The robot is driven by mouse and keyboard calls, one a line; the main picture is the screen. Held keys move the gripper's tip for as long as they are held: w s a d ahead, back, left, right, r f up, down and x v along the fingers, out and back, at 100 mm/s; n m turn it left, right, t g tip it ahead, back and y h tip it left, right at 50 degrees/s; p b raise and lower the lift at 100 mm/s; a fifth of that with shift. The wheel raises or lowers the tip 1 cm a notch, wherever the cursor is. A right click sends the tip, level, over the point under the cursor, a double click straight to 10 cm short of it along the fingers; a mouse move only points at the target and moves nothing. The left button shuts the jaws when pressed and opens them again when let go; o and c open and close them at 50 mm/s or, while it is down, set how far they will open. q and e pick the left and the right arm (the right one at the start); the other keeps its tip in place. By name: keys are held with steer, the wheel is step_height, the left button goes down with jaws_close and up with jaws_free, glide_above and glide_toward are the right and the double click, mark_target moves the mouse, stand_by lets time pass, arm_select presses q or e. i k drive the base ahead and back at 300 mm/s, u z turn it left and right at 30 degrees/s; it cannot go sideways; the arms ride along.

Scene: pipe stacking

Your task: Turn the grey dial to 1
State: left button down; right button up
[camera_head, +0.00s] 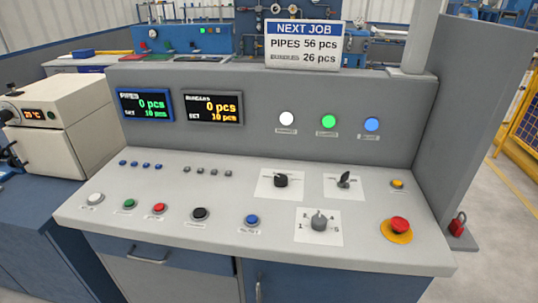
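The grey dial (319,223) sits on a white square plate (332,240) at the front right of the sloped control panel. The plate carries a "1" at the left of the dial and another mark at the right that is hard to read. The dial's ridge looks roughly upright, between the two marks; its exact setting is too small to tell. Two black knobs sit on white plates behind it, one at the left (282,181) and one at the right (344,180). Neither of my grippers shows in this view.
A red emergency button (399,225) on a yellow base is right of the dial. A blue button (252,220) is to its left, with black, red, green and white buttons further left. Two displays (213,108) and a "NEXT JOB" sign (303,44) stand behind. The space above the panel is clear.

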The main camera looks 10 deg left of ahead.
mark_target(318, 221)
steer(key=u, duration=1.85)
steer(key=k, duration=1.85)
steer(key=z, duration=0.85)
